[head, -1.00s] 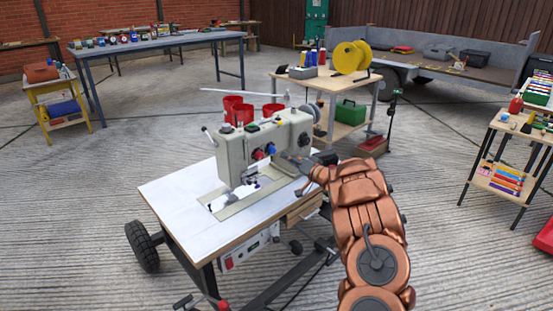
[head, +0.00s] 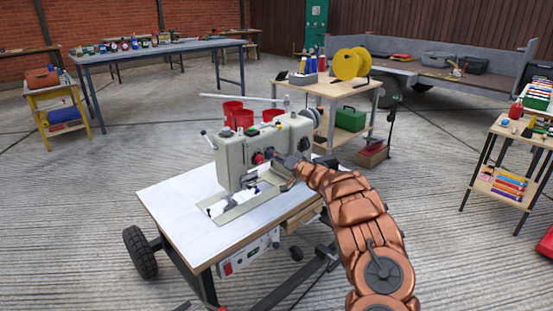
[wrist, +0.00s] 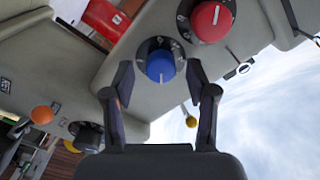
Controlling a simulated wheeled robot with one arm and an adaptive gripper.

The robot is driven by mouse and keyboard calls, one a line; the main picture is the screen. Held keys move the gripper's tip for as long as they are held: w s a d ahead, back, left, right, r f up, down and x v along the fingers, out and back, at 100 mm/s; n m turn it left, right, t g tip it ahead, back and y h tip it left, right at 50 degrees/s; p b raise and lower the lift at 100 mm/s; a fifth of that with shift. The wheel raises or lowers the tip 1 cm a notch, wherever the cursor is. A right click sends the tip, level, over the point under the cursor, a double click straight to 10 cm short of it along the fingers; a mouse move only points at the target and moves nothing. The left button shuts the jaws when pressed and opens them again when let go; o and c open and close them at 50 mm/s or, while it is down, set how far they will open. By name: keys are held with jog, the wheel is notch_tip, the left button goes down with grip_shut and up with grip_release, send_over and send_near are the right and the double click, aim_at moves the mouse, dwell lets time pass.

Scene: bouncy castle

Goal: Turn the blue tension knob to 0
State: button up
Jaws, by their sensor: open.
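The blue tension knob (wrist: 160,66) sits on a dark numbered dial on the sewing machine (head: 235,160). In the wrist view it lies just beyond and between my open fingertips, with no visible contact. A white pointer line shows on its face; the number it points at is too small to read. My gripper (wrist: 158,85) is open and empty. In the head view my gripper (head: 283,162) is at the machine's front face and hides the blue knob. A red knob (wrist: 211,20) sits beside the blue one; it also shows in the head view (head: 258,158).
A black knob (wrist: 88,137) and an orange-tipped lever (wrist: 41,115) are close by on the machine. The machine stands on a wheeled white-topped table (head: 170,205). A wooden table (head: 310,85) with a yellow spool (head: 346,63) stands behind. Open concrete floor surrounds them.

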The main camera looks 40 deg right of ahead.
dwell(0.3)
jog(key=shift+r, duration=0.1)
grip_shut()
